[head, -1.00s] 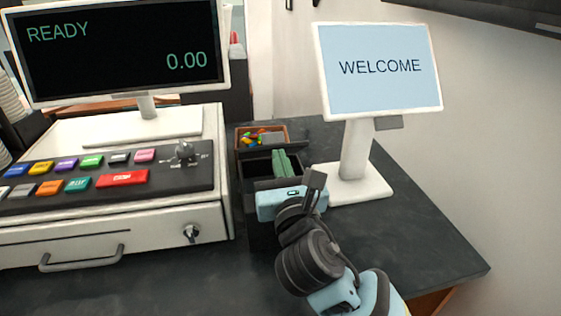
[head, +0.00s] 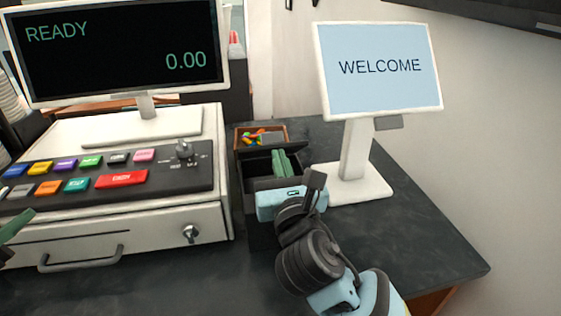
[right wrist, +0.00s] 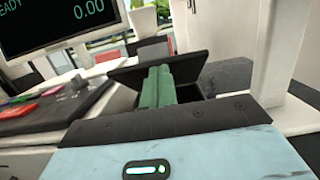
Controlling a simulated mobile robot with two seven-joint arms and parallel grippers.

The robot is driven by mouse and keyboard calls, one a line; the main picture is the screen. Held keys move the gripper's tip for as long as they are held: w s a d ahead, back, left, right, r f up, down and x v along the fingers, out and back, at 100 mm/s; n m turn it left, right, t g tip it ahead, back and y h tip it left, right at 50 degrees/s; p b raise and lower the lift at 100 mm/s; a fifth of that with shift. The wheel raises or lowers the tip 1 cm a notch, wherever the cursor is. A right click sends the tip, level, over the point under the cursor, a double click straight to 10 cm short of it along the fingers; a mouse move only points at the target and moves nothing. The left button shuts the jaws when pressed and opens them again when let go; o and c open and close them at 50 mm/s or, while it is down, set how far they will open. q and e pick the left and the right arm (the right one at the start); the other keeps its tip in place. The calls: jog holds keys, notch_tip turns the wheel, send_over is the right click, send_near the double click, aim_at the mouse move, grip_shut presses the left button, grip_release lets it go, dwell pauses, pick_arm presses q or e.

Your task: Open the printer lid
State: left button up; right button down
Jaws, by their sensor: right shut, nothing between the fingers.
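The black printer (head: 247,196) stands on the counter between the cash register and the customer display. Its lid (head: 297,147) is raised at the far side, and the dark inside shows. In the right wrist view the lid (right wrist: 195,66) is a tilted black panel behind the fingers. My right gripper (head: 281,161) has its green fingers together and empty, over the open printer, close to the lid; I cannot tell whether they touch it. The gripper body hides the printer's near right part.
The cash register (head: 215,190) with colored keys and a drawer handle stands left of the printer. The WELCOME display (head: 355,160) stands close on the right. A small brown tray (head: 240,140) of colorful items sits behind. The front counter (head: 180,275) is clear.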

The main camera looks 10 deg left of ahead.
pick_arm(q)
jog(key=s+d+f+n+g, duration=0.35)
jog(key=s+f+g, duration=0.25)
jog(key=s+f, duration=0.25)
jog(key=s+d+f+n+g, duration=0.3)
jog(key=s+d+f+g, duration=0.2)
jog(key=s+f, duration=0.4)
jog(key=w+a+f+n+t+y, duration=0.2)
jog(key=w+f+n+t+y, duration=0.2)
jog(key=f+n+t+y, duration=0.4)
jog(key=w+a+f+n+t+y, duration=0.1)
jog(key=w+f+n+t+y, duration=0.4)
jog(key=f+n+t, duration=0.4)
jog(key=s+d+f+n+g+y, duration=0.1)
jog(key=s+d+f+g+y, duration=0.1)
jog(key=f, duration=0.7)
jog(key=s+d+f+n+g+y, duration=0.1)
jog(key=s+d+f+g+y, duration=0.2)
jog(key=d+f+g, duration=0.3)
jog(key=shift+s+d+f+n+g, duration=0.35)
jog(key=shift+s+d+f, duration=0.25)
jog(key=shift+f, duration=1.55)
